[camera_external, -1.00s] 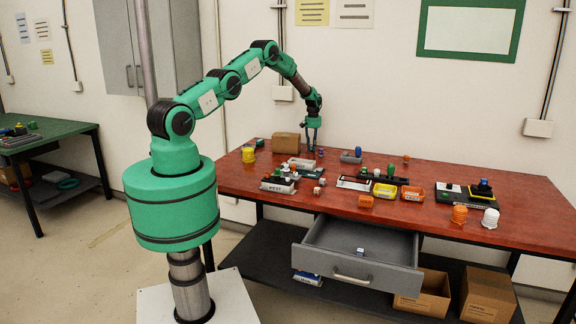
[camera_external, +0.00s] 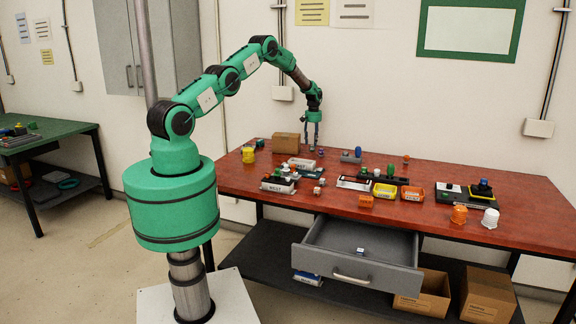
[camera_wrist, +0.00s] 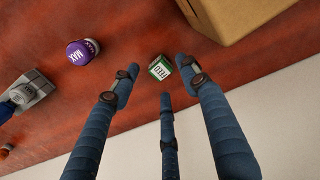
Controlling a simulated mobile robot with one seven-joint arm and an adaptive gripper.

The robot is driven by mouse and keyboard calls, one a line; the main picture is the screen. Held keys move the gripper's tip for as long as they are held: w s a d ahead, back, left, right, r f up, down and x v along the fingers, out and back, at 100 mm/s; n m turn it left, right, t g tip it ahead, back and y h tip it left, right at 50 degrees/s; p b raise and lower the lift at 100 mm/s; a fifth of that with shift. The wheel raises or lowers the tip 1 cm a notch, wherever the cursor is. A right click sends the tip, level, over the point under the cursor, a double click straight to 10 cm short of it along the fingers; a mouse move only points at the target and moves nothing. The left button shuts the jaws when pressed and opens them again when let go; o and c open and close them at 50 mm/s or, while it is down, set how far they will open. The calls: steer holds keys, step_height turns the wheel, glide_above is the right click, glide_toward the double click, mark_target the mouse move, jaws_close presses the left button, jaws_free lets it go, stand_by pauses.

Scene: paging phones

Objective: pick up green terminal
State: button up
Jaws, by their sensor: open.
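A small block with green sides and a white lettered label (camera_wrist: 160,68) lies on the red-brown table in the wrist view. It looks like the green terminal. My gripper (camera_wrist: 160,84) is open, with three dark blue fingers; the block shows between and just beyond the tips, and no finger visibly holds it. In the external view my gripper (camera_external: 313,146) points down over the back left of the table (camera_external: 240,181). I cannot make out the block there.
A cardboard box (camera_wrist: 228,12) stands close to the right of the block in the wrist view; it also shows in the external view (camera_external: 285,142). A purple-topped knob (camera_wrist: 82,52) and a grey piece (camera_wrist: 32,92) are to the left. Several parts and trays cover the middle table.

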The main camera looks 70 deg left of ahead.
step_height(320, 180, up, 10)
steer(key=shift+r, duration=0.15)
stand_by(0.4)
steer(key=shift+b, duration=0.4)
stand_by(0.4)
glide_above(312, 148)
steer(key=a, duration=0.1)
steer(key=shift+w+f, duration=0.15)
steer(key=shift+f, duration=1.25)
steer(key=shift+w+f, duration=0.15)
steer(key=shift+f, duration=1.3)
steer(key=shift+w+f, duration=0.15)
steer(key=shift+f, duration=1.25)
steer(key=shift+f, duration=0.1)
steer(key=shift+s+f, duration=0.1)
steer(key=shift+f, duration=2.45)
